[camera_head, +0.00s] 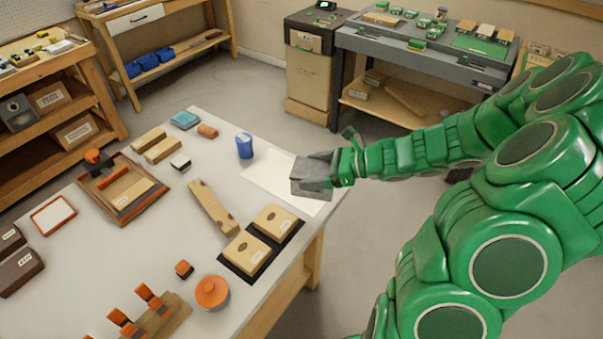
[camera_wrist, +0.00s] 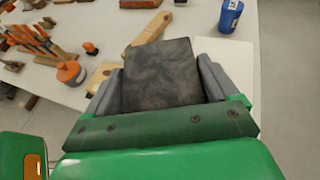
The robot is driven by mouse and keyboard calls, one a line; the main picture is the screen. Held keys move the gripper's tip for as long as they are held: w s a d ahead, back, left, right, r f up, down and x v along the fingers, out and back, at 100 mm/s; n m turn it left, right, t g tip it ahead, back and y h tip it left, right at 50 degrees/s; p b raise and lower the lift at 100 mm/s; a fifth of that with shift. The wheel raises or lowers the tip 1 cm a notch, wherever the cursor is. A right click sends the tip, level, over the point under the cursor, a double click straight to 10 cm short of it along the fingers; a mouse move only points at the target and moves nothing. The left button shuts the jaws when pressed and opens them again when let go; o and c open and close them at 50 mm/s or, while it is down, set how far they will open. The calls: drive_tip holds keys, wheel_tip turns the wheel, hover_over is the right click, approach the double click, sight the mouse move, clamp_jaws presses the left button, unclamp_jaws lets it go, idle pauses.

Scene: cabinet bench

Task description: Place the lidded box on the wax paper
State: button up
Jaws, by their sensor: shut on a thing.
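My gripper (camera_head: 326,168) is shut on a dark grey, marbled box (camera_head: 309,178), which I take to be the lidded box; no lid seam can be made out. In the wrist view the dark box (camera_wrist: 162,72) sits between the two grey fingers of my gripper (camera_wrist: 160,85). The wax paper (camera_head: 268,176) is a white sheet lying flat near the table's right edge. In the head view the box overlaps the sheet's right part and hides some of it. It appears held above the sheet, but the gap cannot be told.
A blue cup (camera_head: 244,146) stands at the sheet's upper left corner. Two wooden boxes (camera_head: 273,221) lie on black mats below the sheet. A long wooden piece (camera_head: 213,207) lies left of it. An orange-lidded jar (camera_head: 212,292) stands nearer. The table (camera_head: 120,240) has bare patches between things.

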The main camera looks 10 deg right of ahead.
drive_tip(key=w+f, duration=0.1)
drive_tip(key=w, duration=0.1)
drive_tip(key=w+f, duration=0.1)
drive_tip(key=w, duration=0.3)
drive_tip(key=shift+w+f, duration=0.1)
drive_tip(key=shift+f, duration=0.3)
drive_tip(key=shift+w+a+f, duration=0.1)
drive_tip(key=shift+w+f, duration=0.7)
drive_tip(key=shift+f, duration=0.7)
drive_tip(key=shift+w+d+f, duration=0.1)
drive_tip(key=shift+w+f, duration=0.75)
drive_tip(key=shift+f, duration=0.6)
drive_tip(key=shift+w+a+f, duration=0.1)
drive_tip(key=shift+w+f, duration=0.7)
drive_tip(key=shift+f, duration=0.7)
drive_tip(key=o, duration=1.2)
drive_tip(key=shift+f, duration=0.1)
